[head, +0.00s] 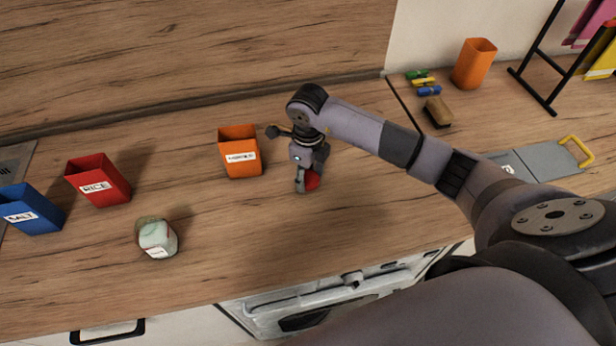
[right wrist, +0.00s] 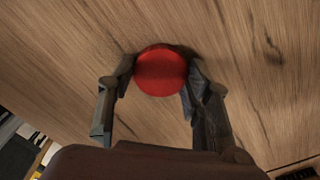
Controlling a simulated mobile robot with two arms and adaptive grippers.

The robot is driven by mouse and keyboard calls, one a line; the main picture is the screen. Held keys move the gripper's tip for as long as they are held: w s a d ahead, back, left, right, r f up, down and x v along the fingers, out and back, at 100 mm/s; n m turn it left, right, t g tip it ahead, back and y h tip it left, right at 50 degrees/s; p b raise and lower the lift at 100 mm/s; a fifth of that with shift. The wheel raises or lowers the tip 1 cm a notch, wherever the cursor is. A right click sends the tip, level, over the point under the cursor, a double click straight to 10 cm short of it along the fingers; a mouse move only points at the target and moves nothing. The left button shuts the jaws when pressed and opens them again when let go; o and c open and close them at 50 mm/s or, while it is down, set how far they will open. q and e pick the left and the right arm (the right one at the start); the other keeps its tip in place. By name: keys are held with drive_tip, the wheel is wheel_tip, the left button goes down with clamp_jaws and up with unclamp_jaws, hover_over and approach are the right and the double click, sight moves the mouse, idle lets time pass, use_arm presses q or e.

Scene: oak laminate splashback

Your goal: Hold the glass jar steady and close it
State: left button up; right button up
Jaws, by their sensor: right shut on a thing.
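The glass jar (head: 157,238) stands on the wooden counter at the front left in the head view. It is pale and see-through, with a white label on its front; no lid shows on it. A round red lid (head: 313,181) is at my right gripper (head: 306,184), right of the orange container. In the right wrist view the red lid (right wrist: 160,71) sits between the two fingertips of my right gripper (right wrist: 160,78), which is shut on it. The lid is at or close above the counter; I cannot tell which. My left gripper is not in view.
A blue salt container (head: 33,215), a red rice container (head: 100,184) and an orange labelled container (head: 240,158) stand behind and left. An orange cup (head: 474,63), a brush (head: 437,112) and coloured clips (head: 424,82) are at the back right. Counter between jar and right gripper is clear.

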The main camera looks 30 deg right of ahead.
drive_tip(key=shift+r, duration=0.15)
wheel_tip(320, 180, up, 10)
drive_tip(key=b, duration=0.3)
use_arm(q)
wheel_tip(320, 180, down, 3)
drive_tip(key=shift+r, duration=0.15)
use_arm(e)
wheel_tip(320, 180, up, 10)
hover_over(308, 178)
drive_tip(key=shift+s, duration=0.1)
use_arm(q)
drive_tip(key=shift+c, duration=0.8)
